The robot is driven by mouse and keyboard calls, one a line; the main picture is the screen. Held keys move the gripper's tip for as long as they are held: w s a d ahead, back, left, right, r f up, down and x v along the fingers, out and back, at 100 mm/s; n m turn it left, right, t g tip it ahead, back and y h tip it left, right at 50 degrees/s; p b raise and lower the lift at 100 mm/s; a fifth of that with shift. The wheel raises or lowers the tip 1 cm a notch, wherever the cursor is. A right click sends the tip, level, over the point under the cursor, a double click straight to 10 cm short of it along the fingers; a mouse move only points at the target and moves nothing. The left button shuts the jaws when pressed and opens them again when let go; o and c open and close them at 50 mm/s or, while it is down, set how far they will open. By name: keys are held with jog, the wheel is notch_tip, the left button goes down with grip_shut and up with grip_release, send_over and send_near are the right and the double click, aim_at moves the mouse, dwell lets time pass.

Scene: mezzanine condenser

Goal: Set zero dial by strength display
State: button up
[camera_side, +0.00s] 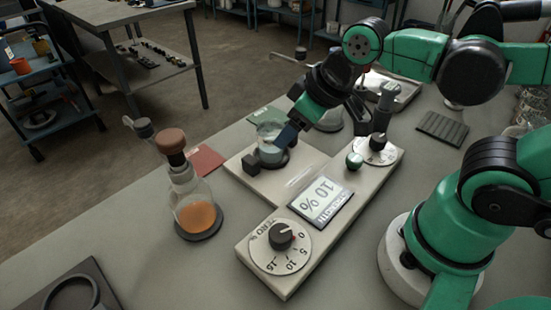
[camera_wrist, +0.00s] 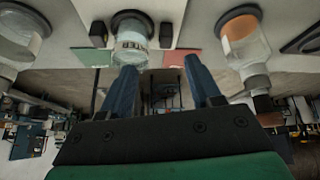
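The zero dial (camera_side: 280,246) is a white disc marked ZERO %, 0, 5, 10 and 15, with a black knob (camera_side: 281,236) at its centre. It sits at the near end of a pale panel (camera_side: 262,276). The knob's light mark appears to face the 0. The strength display (camera_side: 320,199) in the panel's middle reads 10 %. My gripper (camera_side: 289,133) is beside a glass beaker (camera_side: 270,146), well away from the zero dial. In the wrist view my gripper (camera_wrist: 160,64) has its two blue fingers apart, nothing clamped; the beaker (camera_wrist: 131,42) stands beyond them.
A stoppered flask (camera_side: 196,207) with orange liquid stands left of the panel. A red mat (camera_side: 205,160) lies behind it.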

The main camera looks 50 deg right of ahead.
aim_at(280, 232)
jog(key=shift+o, duration=0.9)
jog(key=s+a+f+n+g, duration=0.1)
jog(key=s+a+n+g, duration=0.2)
jog(key=a+n, duration=0.3)
jog(key=shift+a+f+n, duration=0.3)
jog(key=shift+n, duration=0.2)
jog(key=s+a+n+g, duration=0.1)
jog(key=s+a+n, duration=0.1)
jog(key=s+a+f+n+g, duration=0.1)
jog(key=a+n, duration=0.1)
jog(key=n, duration=0.1)
jog(key=shift+s+f+n+g+h, duration=0.1)
jog(key=shift+s+n+g+h, duration=0.2)
jog(key=shift+s, duration=0.1)
jog(key=shift+s+f, duration=0.1)
jog(key=shift+f, duration=2.7)
grip_shut()
